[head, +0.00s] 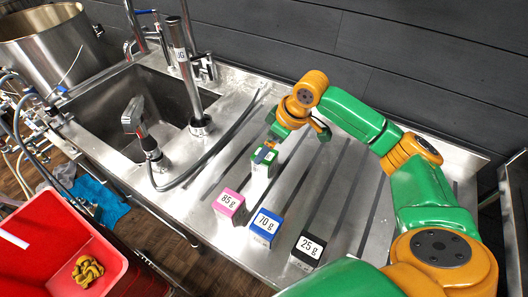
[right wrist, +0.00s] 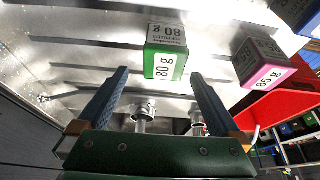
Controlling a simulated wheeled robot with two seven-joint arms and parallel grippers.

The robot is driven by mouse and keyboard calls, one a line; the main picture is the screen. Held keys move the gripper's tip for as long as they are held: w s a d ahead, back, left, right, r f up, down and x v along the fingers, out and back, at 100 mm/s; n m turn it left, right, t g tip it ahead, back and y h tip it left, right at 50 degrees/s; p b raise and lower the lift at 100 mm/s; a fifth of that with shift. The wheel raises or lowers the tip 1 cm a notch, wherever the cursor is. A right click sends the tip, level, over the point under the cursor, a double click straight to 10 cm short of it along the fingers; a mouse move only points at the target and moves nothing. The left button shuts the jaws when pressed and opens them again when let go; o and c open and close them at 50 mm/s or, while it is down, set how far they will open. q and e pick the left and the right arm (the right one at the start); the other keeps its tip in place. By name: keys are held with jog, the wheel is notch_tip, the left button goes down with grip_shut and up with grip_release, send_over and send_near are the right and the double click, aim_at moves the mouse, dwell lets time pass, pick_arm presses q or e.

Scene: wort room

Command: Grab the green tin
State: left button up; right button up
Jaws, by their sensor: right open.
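The green tin (head: 261,168) stands upright on the steel drainboard, at the far left end of a loose row of tins. In the right wrist view the green tin (right wrist: 165,62) carries an 80 g label and lies just beyond the fingertips, roughly between the two fingers. My right gripper (head: 273,146) comes in from the right and is beside the tin, with one blue-padded finger partly in front of it. The right gripper (right wrist: 160,75) is open and empty; I cannot tell whether a finger touches the tin. My left gripper is not in view.
A pink 85 g tin (head: 231,204), a blue 70 g tin (head: 264,227) and a black 25 g tin (head: 306,250) stand nearer the front edge. A hose (head: 215,152), a sink (head: 165,97) and taps lie to the left. The drainboard (head: 345,185) is clear to the right.

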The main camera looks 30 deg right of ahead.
jog(key=f, duration=0.2)
jog(key=a+f, duration=0.1)
jog(key=f, duration=0.1)
jog(key=shift+w+a, duration=0.1)
jog(key=shift+w+f, duration=0.25)
jog(key=shift+w, duration=0.1)
jog(key=shift+s+r, duration=0.2)
jog(key=c, duration=0.9)
jog(key=shift+w, duration=0.1)
jog(key=c, duration=0.6)
